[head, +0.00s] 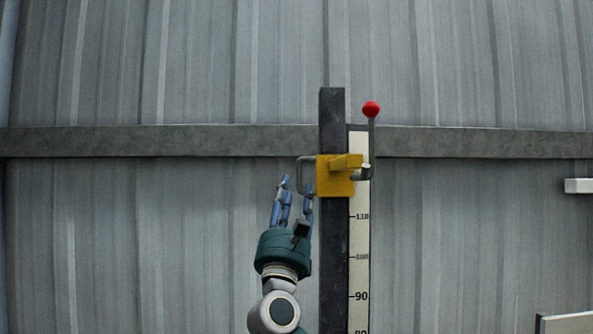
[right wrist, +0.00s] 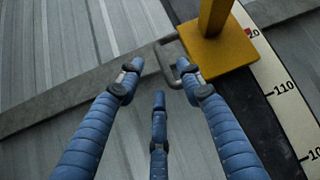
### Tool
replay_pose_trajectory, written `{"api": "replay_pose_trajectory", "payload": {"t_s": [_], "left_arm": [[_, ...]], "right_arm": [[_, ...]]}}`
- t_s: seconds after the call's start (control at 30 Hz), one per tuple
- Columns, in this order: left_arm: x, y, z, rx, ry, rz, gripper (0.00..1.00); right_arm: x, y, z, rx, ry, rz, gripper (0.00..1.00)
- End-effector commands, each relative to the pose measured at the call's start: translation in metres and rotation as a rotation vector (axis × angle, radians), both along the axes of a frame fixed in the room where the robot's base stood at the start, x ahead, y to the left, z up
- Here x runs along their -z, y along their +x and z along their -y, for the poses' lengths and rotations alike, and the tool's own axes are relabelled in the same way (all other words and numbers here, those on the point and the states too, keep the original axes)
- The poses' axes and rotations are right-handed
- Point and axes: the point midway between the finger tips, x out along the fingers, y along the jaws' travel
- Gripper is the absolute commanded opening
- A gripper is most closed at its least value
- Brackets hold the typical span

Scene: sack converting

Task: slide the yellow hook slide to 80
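The yellow hook slide (head: 328,186) sits on a dark upright post (head: 333,255), above the 110 mark of the pale scale (head: 359,238). The scale shows 110, 100, 90 and, cut by the bottom edge, 80. A grey loop handle (head: 299,172) sticks out from the slide's left side. My right gripper (head: 294,186), with blue fingers, points up just below and around the handle. In the right wrist view the fingers are spread, and the handle (right wrist: 170,68) lies at the right fingertips near the yellow slide (right wrist: 220,52). No grip on it shows. My left gripper is not in view.
A lever with a red ball knob (head: 371,109) stands at the slide's right. Behind is a corrugated grey wall with a horizontal rail (head: 180,140). White pieces show at the right edge (head: 578,186) and lower right (head: 566,324).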

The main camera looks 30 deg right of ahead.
Motion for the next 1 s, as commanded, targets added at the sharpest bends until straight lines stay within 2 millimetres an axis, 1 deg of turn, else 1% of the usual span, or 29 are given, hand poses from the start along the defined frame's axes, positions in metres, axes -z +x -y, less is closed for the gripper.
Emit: {"api": "replay_pose_trajectory", "payload": {"t_s": [0.03, 0.1, 0.3, 0.5, 0.73, 0.77, 0.8, 0.93, 1.0], "left_arm": [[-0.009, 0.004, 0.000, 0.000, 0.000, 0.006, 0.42], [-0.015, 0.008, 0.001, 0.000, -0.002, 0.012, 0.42], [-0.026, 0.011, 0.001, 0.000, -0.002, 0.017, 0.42], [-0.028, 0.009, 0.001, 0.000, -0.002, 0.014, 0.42], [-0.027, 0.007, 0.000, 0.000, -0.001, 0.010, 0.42], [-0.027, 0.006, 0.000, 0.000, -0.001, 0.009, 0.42], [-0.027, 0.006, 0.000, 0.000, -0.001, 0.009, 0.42], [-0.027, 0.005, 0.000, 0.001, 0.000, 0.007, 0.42], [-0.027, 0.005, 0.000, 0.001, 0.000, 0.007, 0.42]], "right_arm": [[-0.013, 0.005, 0.006, 0.004, -0.002, 0.000, 0.37], [-0.023, 0.012, 0.012, 0.004, -0.003, -0.001, 0.37], [-0.041, 0.028, 0.025, 0.003, -0.004, -0.001, 0.37], [-0.047, 0.034, 0.031, 0.002, -0.003, -0.002, 0.37], [-0.046, 0.035, 0.032, 0.002, -0.003, -0.002, 0.37], [-0.046, 0.035, 0.032, 0.002, -0.003, -0.002, 0.35], [-0.046, 0.035, 0.032, 0.002, -0.003, -0.002, 0.27], [-0.046, 0.035, 0.031, 0.002, -0.003, -0.002, 0.01], [-0.046, 0.035, 0.032, 0.002, -0.003, -0.002, 0.00]]}}
